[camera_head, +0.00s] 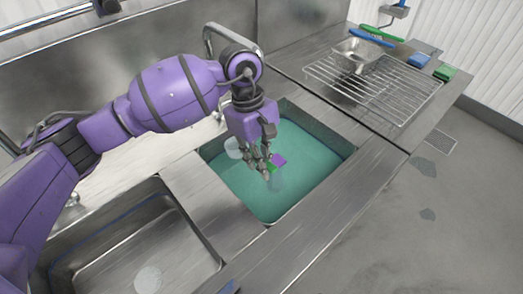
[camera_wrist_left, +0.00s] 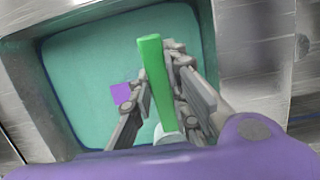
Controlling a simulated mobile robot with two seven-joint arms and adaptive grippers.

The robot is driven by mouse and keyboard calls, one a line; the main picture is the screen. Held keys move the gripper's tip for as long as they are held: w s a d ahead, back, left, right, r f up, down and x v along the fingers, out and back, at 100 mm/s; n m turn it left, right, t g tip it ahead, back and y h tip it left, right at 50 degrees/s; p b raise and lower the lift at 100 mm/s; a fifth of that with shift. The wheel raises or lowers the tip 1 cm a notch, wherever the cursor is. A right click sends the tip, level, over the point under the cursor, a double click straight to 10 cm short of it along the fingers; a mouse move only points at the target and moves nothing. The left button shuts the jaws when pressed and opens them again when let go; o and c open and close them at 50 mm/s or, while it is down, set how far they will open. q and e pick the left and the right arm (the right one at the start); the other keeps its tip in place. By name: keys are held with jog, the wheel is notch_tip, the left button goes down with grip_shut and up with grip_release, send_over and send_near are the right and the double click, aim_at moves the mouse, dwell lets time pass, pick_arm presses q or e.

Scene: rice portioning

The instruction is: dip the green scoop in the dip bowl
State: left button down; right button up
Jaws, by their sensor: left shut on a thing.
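My left gripper (camera_head: 266,172) reaches down into the sink basin filled with teal liquid (camera_head: 322,150). It is shut on the green scoop. In the left wrist view the scoop's green handle (camera_wrist_left: 153,80) stands between the fingers (camera_wrist_left: 160,95), and a pale round part (camera_wrist_left: 170,137) shows at its lower end. In the head view the fingers hide most of the scoop. A small purple square (camera_head: 279,159) shows beside the fingers; it also shows in the left wrist view (camera_wrist_left: 122,94). I cannot make out a separate dip bowl. My right gripper is out of view.
An empty steel sink (camera_head: 120,250) lies at the left. A wire rack (camera_head: 395,92) with a steel pan (camera_head: 357,54) stands on the right counter. Blue (camera_head: 418,60) and green (camera_head: 446,72) blocks lie beyond it. A faucet (camera_head: 208,42) rises behind the filled basin, and basin walls surround my gripper.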

pick_arm(q)
notch_tip(320, 180, down, 16)
jog(key=b, duration=0.8)
jog(key=shift+f, duration=0.25)
jog(key=shift+f+b, duration=0.45)
jog(key=shift+f, duration=0.2)
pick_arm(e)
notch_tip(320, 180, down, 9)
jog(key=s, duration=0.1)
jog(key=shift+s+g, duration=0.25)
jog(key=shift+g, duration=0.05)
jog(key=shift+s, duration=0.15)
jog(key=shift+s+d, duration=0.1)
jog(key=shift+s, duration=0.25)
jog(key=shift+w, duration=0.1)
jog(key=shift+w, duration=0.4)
